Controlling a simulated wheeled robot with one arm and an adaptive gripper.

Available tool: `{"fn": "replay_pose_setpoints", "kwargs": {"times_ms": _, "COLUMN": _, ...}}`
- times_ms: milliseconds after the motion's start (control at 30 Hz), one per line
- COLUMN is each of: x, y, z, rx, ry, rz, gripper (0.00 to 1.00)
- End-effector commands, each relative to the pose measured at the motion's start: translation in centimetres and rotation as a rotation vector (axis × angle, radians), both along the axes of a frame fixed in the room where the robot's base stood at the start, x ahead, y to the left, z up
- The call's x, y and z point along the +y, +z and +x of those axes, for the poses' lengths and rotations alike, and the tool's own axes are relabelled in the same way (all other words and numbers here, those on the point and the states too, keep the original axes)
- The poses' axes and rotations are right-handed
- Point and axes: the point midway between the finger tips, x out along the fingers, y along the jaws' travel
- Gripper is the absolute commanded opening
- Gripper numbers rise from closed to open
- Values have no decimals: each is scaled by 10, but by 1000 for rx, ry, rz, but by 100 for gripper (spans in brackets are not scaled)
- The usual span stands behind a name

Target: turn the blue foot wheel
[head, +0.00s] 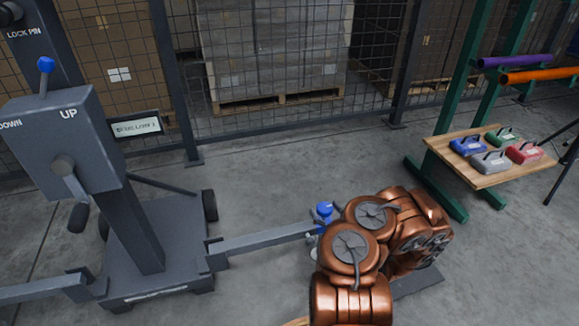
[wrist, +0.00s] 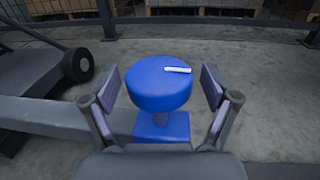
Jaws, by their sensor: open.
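The blue foot wheel (wrist: 155,84) is a round knob with a white mark on its top, on a blue square base at the end of a grey leg (head: 262,240). In the head view the wheel (head: 324,210) shows small, partly hidden behind my copper arm. In the wrist view my gripper (wrist: 160,88) is open, with one finger on each side of the wheel. A gap shows between each finger and the wheel. In the head view my gripper is mostly hidden by my arm.
A grey lift (head: 66,140) with a lever and crank stands at left on wheels. At right, a wooden shelf (head: 480,180) on a green rack holds several coloured weights. A mesh fence (head: 280,60) with pallets runs behind. Floor between fence and leg is clear.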

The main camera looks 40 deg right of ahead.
Motion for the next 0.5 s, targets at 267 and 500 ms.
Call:
{"fn": "replay_pose_setpoints", "kwargs": {"times_ms": 267, "x": 0, "y": 0, "z": 0, "rx": 1, "ry": 180, "rz": -3, "gripper": 86}}
{"fn": "replay_pose_setpoints", "kwargs": {"times_ms": 500, "x": 0, "y": 1, "z": 0, "rx": 1, "ry": 290, "rz": -2, "gripper": 86}}
